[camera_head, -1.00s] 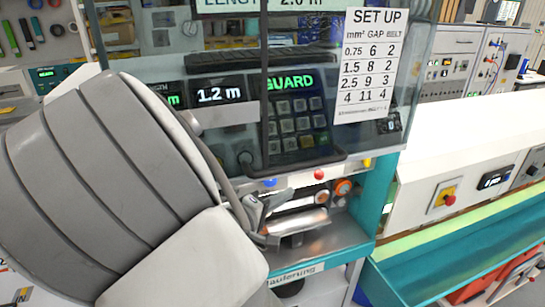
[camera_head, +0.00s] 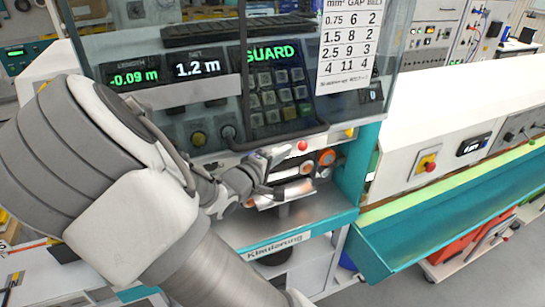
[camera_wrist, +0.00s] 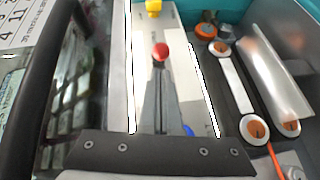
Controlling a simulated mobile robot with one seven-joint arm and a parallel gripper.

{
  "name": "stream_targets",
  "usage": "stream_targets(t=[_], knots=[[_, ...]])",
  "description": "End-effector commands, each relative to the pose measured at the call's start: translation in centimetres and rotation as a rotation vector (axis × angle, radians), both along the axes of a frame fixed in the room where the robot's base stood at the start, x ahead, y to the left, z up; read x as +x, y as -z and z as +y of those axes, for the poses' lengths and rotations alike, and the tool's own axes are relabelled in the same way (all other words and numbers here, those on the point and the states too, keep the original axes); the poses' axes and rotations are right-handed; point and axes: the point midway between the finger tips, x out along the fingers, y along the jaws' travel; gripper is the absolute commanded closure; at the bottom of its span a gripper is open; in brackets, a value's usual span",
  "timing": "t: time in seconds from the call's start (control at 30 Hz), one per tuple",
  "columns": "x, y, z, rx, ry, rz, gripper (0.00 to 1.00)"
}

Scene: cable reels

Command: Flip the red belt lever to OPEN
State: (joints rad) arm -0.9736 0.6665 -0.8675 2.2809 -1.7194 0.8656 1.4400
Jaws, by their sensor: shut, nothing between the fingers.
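The red belt lever shows as a small red knob (camera_head: 302,146) on the pale strip below the machine's clear guard. In the wrist view the red knob (camera_wrist: 161,50) stands straight ahead of the fingertips. My gripper (camera_head: 277,154) is shut and empty, just left of the red knob in the head view. In the wrist view my gripper (camera_wrist: 161,72) is a dark narrow wedge whose tip ends close to the knob; I cannot tell whether they touch. The knob's shaft and any OPEN marking are hidden or unreadable.
A yellow knob (camera_wrist: 153,8) lies beyond the red one, and a blue knob (camera_wrist: 188,130) lies nearer, beside my fingers. The guard's dark handle bar (camera_wrist: 60,75) runs close at left. Orange-hubbed belt rollers (camera_wrist: 255,130) and a metal cover (camera_wrist: 275,75) sit at right.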

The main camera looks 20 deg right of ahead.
Motion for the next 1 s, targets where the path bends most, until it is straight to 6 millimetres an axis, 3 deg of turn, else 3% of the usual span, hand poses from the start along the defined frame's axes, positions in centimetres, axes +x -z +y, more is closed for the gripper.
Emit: stream_targets(t=[0.23,1.0], knots=[[1.3,0.3,-1.9,0.0,0.0,0.0,1.0],[2.2,0.7,-2.3,0.003,-0.032,-0.003,1.0]])
